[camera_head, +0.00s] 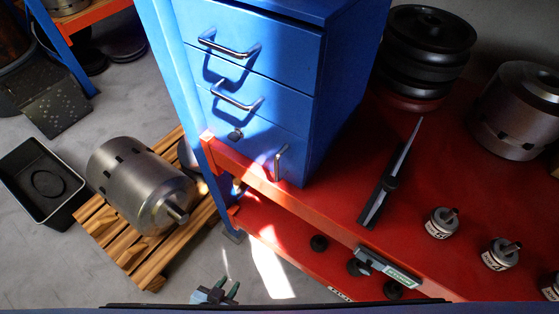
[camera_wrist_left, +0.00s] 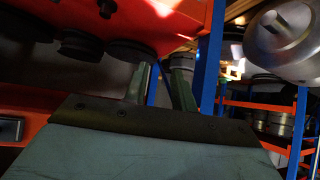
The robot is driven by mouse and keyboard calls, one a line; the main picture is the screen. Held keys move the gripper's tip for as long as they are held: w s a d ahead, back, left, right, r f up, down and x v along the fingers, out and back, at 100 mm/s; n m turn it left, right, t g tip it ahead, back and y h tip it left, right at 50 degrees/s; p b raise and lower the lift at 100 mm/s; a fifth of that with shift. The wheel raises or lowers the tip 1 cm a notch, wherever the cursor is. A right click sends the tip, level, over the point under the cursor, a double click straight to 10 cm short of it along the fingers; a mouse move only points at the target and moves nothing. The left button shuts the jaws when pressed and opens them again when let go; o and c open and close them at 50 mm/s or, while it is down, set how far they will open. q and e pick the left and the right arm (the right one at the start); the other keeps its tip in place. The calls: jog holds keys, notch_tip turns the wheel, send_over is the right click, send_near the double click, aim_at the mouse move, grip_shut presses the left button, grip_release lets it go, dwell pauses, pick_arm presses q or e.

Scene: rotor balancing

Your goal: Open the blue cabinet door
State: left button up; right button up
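The blue cabinet (camera_head: 342,95) stands on the red bench. Its front has two drawers with silver bar handles and, below them, a door (camera_head: 246,150) with an upright silver handle (camera_head: 280,163) near its right edge. The door looks closed. A dark round knob (camera_head: 235,134) sits at its upper left. My left gripper (camera_head: 230,287) is low at the bottom edge of the head view, below the cabinet and well apart from the handle. In the left wrist view its fingers (camera_wrist_left: 163,75) are spread with nothing between them.
The red bench (camera_head: 320,220) has a lower shelf with dark round parts. A blue post (camera_head: 172,70) stands left of the cabinet. A metal rotor (camera_head: 140,180) lies on a wooden pallet (camera_head: 150,275). A black bin (camera_head: 65,210) is farther left. Black discs (camera_head: 430,40) stand behind right.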

pick_arm(q)
jog(key=w+d+r+t+h+p, duration=0.1)
jog(key=w+d+r+t, duration=0.15)
jog(key=r, duration=0.55)
jog(key=w+d+r+t+h+p, duration=0.1)
jog(key=w+d+r+t, duration=0.15)
jog(key=r, duration=0.45)
jog(key=t+h, duration=0.2)
send_near(275, 173)
jog(key=shift+m, duration=0.3)
jog(key=p+x, duration=0.1)
jog(key=x, duration=0.9)
jog(key=shift+w+d, duration=0.2)
jog(key=shift+w, duration=0.05)
pick_arm(e)
jog(key=r, duration=0.2)
jog(key=s+r, duration=0.1)
jog(key=shift+s+r, duration=0.2)
jog(key=shift+r, duration=0.2)
pick_arm(q)
grip_shut()
